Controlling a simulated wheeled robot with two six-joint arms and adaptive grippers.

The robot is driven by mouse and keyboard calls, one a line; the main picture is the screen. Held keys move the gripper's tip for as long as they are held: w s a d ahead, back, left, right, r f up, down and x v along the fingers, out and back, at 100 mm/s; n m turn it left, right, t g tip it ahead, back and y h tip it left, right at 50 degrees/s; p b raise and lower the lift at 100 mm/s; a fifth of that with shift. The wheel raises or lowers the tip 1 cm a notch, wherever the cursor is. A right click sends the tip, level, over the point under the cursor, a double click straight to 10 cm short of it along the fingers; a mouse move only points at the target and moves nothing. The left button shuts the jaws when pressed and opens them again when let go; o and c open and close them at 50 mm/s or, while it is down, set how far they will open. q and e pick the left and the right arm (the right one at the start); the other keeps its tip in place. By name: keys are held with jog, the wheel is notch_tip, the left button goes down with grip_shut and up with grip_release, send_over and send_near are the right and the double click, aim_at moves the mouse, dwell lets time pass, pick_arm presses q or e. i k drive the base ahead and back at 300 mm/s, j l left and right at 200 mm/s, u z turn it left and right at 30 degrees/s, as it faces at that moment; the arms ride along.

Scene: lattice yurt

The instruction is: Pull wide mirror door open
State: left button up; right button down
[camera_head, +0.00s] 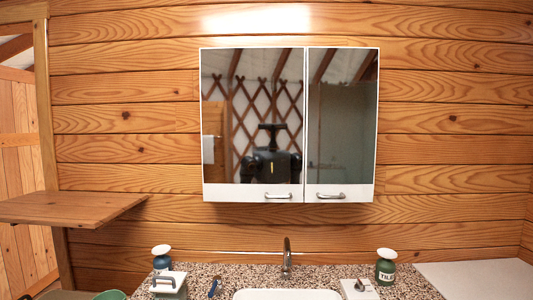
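The wide mirror door (252,115) is the left door of a white wall cabinet. It looks shut, flush with the narrower right mirror door (342,120). The wide door's metal bar handle (278,196) sits on its white lower strip, near the right edge. The narrow door has a similar handle (330,195) near its left edge. Neither of my grippers can be made out directly, and nothing touches the handles. My own dark body shows as a reflection in the wide mirror.
Below is a speckled counter (225,272) with a white sink (287,295) and a faucet (287,258). Pump bottles (162,261) (386,268) and small light items stand on both sides. A wooden shelf (75,208) juts out at left. The space before the cabinet is clear.

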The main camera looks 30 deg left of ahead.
aim_at(252, 103)
jog(key=u, duration=1.15)
